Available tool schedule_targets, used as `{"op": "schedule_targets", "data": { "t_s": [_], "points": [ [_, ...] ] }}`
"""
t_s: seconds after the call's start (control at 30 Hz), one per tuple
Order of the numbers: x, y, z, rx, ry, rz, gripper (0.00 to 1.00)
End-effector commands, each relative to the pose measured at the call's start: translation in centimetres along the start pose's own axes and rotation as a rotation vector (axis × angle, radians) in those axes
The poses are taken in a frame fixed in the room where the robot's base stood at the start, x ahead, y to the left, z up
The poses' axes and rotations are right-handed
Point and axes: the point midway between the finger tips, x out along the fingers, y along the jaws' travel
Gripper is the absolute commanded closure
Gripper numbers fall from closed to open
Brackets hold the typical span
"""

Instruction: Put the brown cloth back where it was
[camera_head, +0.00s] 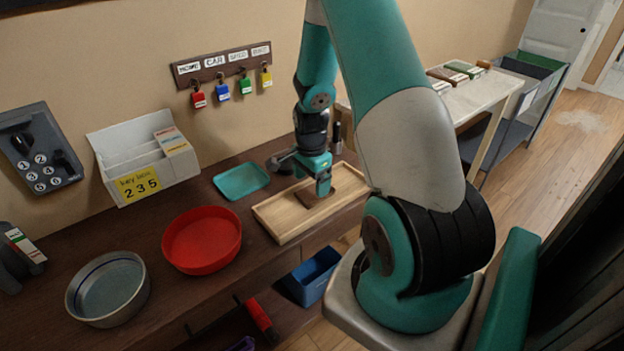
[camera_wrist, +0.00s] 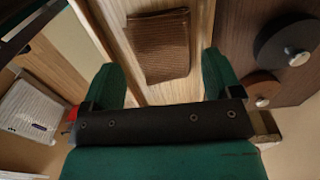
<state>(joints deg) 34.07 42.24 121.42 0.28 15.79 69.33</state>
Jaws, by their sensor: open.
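The brown cloth (camera_wrist: 160,45) lies folded on the bottom of a wooden tray (camera_head: 280,231). In the head view the cloth (camera_head: 307,201) is partly hidden behind my gripper (camera_head: 323,190). In the wrist view my gripper (camera_wrist: 164,88) is open, its two green fingers wide apart. The cloth shows in and beyond the gap between them, and nothing is held. I cannot tell how high the fingertips are above the cloth.
Left of the wooden tray are a small teal tray (camera_head: 241,181), a red round tray (camera_head: 202,239) and a grey bowl (camera_head: 108,290). Colored padlocks hang from a wall rack (camera_head: 222,64). A lighter table (camera_head: 478,98) holds several folded cloths at the right.

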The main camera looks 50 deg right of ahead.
Motion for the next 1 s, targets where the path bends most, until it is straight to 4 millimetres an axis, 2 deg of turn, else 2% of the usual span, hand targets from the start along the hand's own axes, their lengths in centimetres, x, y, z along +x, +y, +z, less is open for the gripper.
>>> {"op": "schedule_targets", "data": {
  "t_s": [0.03, 0.3, 0.4, 0.57, 0.67, 0.77, 0.83, 0.93, 1.0],
  "points": [
    [-2.0, 0.0, 0.0, 0.0, 0.0, -0.001, 0.16],
    [-7.1, 0.0, 0.0, 0.0, 0.0, 0.001, 0.16],
    [-8.0, 0.0, 0.0, 0.0, 0.0, 0.001, 0.16],
    [-8.2, 0.0, 0.1, -0.006, -0.001, 0.0, 0.16],
    [-9.6, -0.5, 1.9, -0.09, -0.013, -0.015, 0.16],
    [-13.2, -0.8, 6.9, -0.325, -0.045, -0.053, 0.16],
    [-16.8, -0.1, 12.1, -0.58, -0.079, -0.092, 0.16],
    [-21.9, 3.3, 19.9, -1.008, -0.13, -0.153, 0.16],
    [-25.0, 6.9, 24.5, -1.312, -0.162, -0.2, 0.16]
  ]
}}
